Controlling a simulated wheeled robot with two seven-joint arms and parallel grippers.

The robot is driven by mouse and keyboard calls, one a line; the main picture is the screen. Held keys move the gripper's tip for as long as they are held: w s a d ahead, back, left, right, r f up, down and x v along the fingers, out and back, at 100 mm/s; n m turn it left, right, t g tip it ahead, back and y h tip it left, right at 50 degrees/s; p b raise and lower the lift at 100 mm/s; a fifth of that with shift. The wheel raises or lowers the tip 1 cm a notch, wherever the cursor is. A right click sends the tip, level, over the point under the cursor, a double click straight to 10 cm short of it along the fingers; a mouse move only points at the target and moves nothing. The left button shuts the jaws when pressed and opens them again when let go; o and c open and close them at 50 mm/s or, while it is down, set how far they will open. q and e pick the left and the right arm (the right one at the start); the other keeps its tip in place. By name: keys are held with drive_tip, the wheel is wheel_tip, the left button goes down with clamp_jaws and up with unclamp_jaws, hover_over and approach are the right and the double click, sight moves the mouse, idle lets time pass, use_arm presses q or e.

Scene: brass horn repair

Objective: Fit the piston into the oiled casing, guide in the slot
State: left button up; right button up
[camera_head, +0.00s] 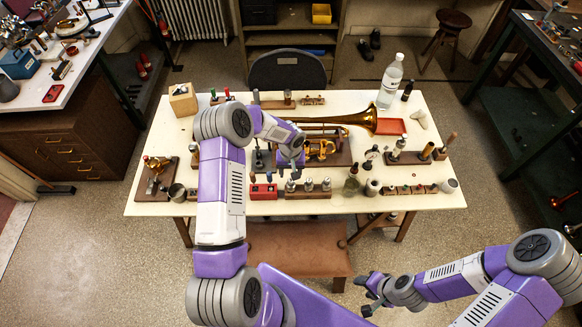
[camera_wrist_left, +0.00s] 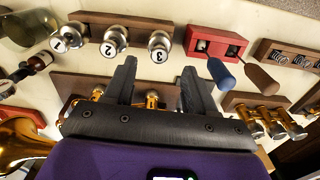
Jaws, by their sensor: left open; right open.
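Several silver pistons, with caps marked 1, 2 and 3, stand in a wooden rack (camera_head: 306,194) at the table's front edge; they show large at the top of the left wrist view, as with piston 3 (camera_wrist_left: 159,44). The brass horn (camera_head: 345,121) lies on a wooden stand behind them, its valve section (camera_head: 320,150) partly hidden by my left arm. Slots and oil are too small to tell. My left gripper (camera_head: 292,166) is open and empty above the table, between rack and horn; its fingers (camera_wrist_left: 160,85) are apart. My right gripper (camera_head: 368,294) is open and empty, off the table's front.
A red block (camera_head: 263,191) with two handled tools stands left of the rack. Bottles and small jars (camera_head: 372,187) crowd its right. A clear bottle (camera_head: 390,80) stands at the back right.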

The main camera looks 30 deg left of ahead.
sight(291, 181)
use_arm(q)
drive_tip(key=shift+f, duration=3.2)
clamp_jaws()
drive_tip(key=shift+r+p, duration=2.55)
drive_tip(key=shift+r, duration=2.5)
